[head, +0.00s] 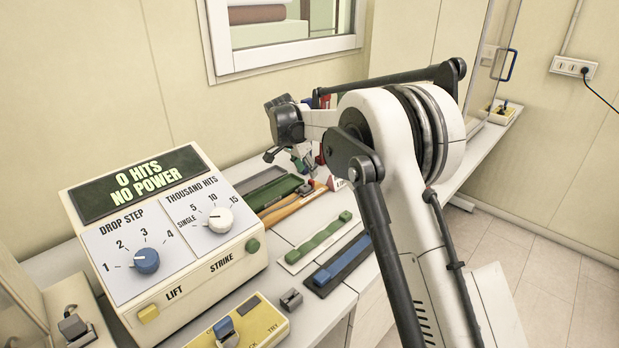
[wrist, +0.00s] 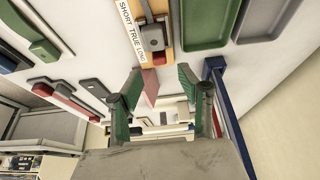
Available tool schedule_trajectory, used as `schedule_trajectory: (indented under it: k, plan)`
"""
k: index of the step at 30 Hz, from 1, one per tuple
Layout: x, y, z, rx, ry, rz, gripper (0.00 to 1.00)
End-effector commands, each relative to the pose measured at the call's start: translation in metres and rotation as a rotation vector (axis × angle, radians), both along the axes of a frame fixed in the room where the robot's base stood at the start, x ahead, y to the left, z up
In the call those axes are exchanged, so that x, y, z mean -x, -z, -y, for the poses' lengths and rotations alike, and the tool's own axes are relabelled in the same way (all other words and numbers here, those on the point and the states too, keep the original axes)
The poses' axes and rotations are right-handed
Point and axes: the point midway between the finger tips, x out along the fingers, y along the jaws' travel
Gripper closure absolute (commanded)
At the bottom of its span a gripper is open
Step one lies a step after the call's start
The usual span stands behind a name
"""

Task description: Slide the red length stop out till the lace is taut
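In the wrist view, a wooden board carries a white label reading SHORT TRUE LONG (wrist: 132,28) and a grey clamp-like block (wrist: 152,38). I cannot make out the lace.
A control box (head: 165,235) reads 0 HITS NO POWER. Green (head: 320,238) and blue (head: 342,262) sliders lie on the bench, with green and grey trays beyond. In the wrist view, a blue bar (wrist: 228,110) stands close right of my gripper and a red slider (wrist: 68,101) lies left.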

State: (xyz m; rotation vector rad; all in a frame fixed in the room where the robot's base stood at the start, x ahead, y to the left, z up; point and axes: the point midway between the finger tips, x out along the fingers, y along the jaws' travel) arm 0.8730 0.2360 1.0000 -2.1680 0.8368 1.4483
Motion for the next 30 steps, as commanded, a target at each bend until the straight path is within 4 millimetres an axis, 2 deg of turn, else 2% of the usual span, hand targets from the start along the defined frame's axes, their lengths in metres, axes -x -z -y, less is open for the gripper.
schedule_trajectory:
  k: [6, 12, 26, 30]
  plan:
    - [0.012, -0.039, -0.011, 0.0, -0.001, 0.0, 0.64]
    - [0.018, -0.059, -0.016, 0.0, -0.001, 0.0, 0.64]
    - [0.02, -0.064, -0.017, 0.0, -0.001, 0.0, 0.64]
    - [0.028, -0.077, -0.005, -0.003, -0.019, -0.001, 0.64]
